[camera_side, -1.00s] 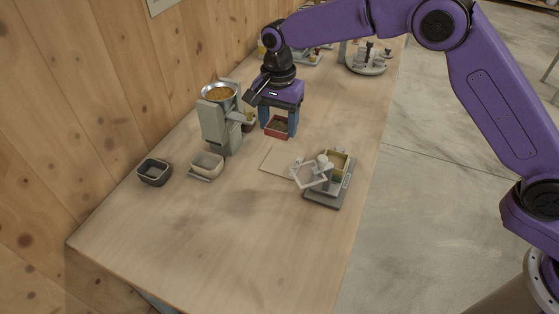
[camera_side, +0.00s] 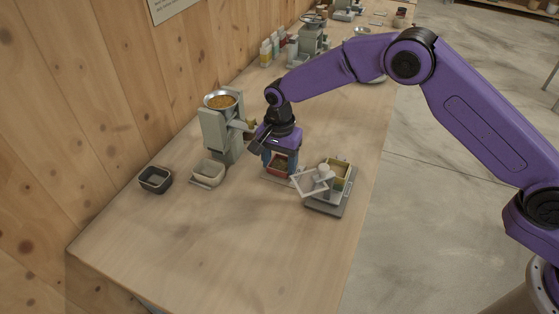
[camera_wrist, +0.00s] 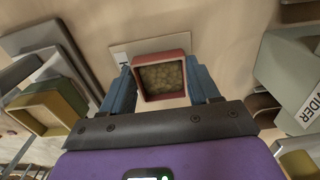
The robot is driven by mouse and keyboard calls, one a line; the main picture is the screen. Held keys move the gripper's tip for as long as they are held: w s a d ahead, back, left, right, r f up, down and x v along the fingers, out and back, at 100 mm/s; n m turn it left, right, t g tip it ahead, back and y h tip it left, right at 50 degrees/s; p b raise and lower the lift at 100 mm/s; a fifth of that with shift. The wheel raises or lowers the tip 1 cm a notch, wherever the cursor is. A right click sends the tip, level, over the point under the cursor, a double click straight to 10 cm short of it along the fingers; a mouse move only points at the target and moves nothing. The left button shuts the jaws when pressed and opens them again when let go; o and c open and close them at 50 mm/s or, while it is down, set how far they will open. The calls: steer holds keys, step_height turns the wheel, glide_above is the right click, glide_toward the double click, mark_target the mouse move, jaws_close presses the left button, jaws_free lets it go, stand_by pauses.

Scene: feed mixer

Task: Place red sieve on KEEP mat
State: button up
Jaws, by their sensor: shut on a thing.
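The red sieve (camera_side: 279,168) is a small square red-walled box with grainy brownish contents. It also shows in the wrist view (camera_wrist: 163,59), level between the blue fingers. My gripper (camera_side: 281,160) is shut on the sieve, with one finger on each side. In the side view the mat is mostly hidden behind my gripper and the sieve. I cannot tell whether the sieve touches the mat.
A grey scale-like stand (camera_side: 325,207) with a yellowish box (camera_side: 341,168) and a white tilted frame (camera_side: 308,184) stands close on the right. The front table is clear.

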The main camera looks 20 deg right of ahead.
mark_target(280, 170)
steer(key=o, duration=1.1)
steer(key=shift+f, duration=0.1)
steer(key=shift+o, duration=0.2)
step_height(280, 170, up, 12)
steer(key=shift+s+r, duration=0.1)
steer(key=shift+r, duration=0.15)
